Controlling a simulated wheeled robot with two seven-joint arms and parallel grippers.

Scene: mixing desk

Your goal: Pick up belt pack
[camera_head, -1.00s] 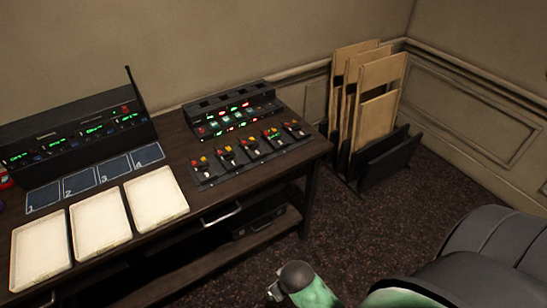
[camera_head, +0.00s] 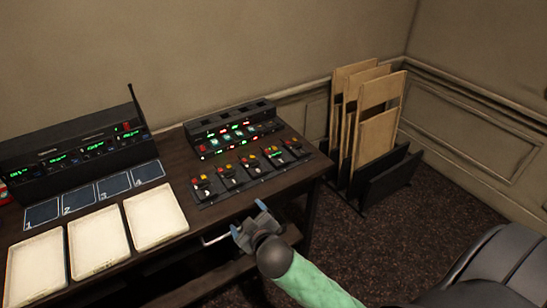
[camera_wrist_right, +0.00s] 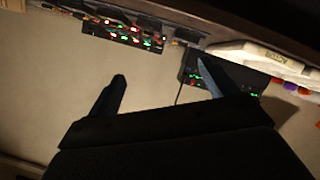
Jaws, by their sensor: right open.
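Several small dark belt packs (camera_head: 228,177) with red and yellow tops stand in a row on a black base on the right part of the desk. In the wrist view, parts of the lit gear (camera_wrist_right: 122,30) show beyond the fingers; I cannot tell the single packs there. My right gripper (camera_head: 249,218) is at the desk's front edge, in front of the row and apart from it. Its two fingers (camera_wrist_right: 160,75) are spread with nothing between them. My left gripper is not in view.
A black unit with lit displays (camera_head: 222,126) stands behind the packs. A black unit with an antenna (camera_head: 75,150) is at the left. White trays (camera_head: 157,214) and blue numbered cards (camera_head: 113,188) lie on the desk (camera_head: 180,146). A rack of wooden boards (camera_head: 372,190) stands right of the desk.

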